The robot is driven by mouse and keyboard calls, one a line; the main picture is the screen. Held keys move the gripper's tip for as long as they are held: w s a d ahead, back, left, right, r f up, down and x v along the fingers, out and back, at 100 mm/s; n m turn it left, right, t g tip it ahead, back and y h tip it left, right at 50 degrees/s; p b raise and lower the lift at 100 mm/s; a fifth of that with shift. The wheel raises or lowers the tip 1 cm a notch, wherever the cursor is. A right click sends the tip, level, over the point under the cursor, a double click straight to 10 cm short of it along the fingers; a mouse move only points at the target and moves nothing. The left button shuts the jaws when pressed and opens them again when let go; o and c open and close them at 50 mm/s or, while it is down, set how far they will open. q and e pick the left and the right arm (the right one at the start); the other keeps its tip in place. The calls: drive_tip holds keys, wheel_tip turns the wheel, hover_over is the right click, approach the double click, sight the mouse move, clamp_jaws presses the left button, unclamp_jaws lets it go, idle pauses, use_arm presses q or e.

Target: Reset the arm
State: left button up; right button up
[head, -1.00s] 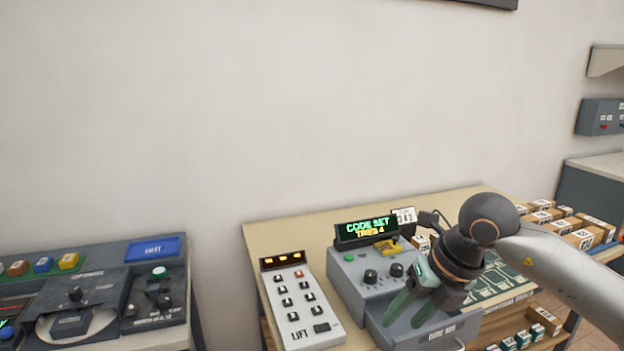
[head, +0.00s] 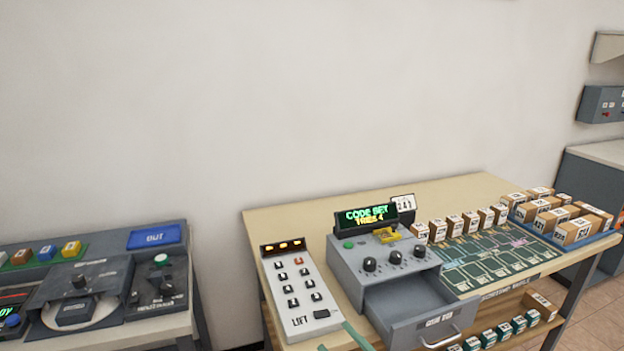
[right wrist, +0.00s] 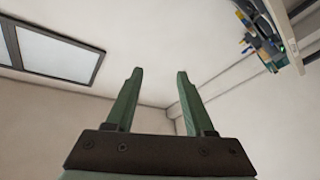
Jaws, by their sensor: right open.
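My right gripper (head: 340,340) shows only as green fingertips at the bottom edge of the head view, in front of the lift keypad. In the right wrist view its two green fingers (right wrist: 157,75) stand apart with nothing between them, against bare wall and ceiling. The rest of my right arm is out of the head view. My left gripper is not in view.
The white lift keypad (head: 299,290) stands left of the code box. A green board (head: 490,262) with small boxes behind it and a blue tray (head: 570,244) of boxes lie right. A dark console (head: 110,270) stands at far left, beyond a gap.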

drive_tip(key=s+d+f+m+g+h, duration=0.1)
drive_tip(key=s+d+f+m+h, duration=0.3)
drive_tip(key=f, duration=0.5)
drive_tip(key=s+d+f+m+g+h, duration=0.1)
drive_tip(key=s+d+f+m+h, duration=0.1)
drive_tip(key=d+f+m+h, duration=0.45)
drive_tip(key=s+d+f+m+g, duration=0.1)
drive_tip(key=s+f+g, duration=0.4)
drive_tip(key=s+f, duration=0.7)
drive_tip(key=shift+f+m+h+p, duration=0.25)
drive_tip(key=shift+m+h+p, duration=0.05)
drive_tip(key=shift+m+h, duration=0.15)
drive_tip(key=shift+w+d, duration=0.1)
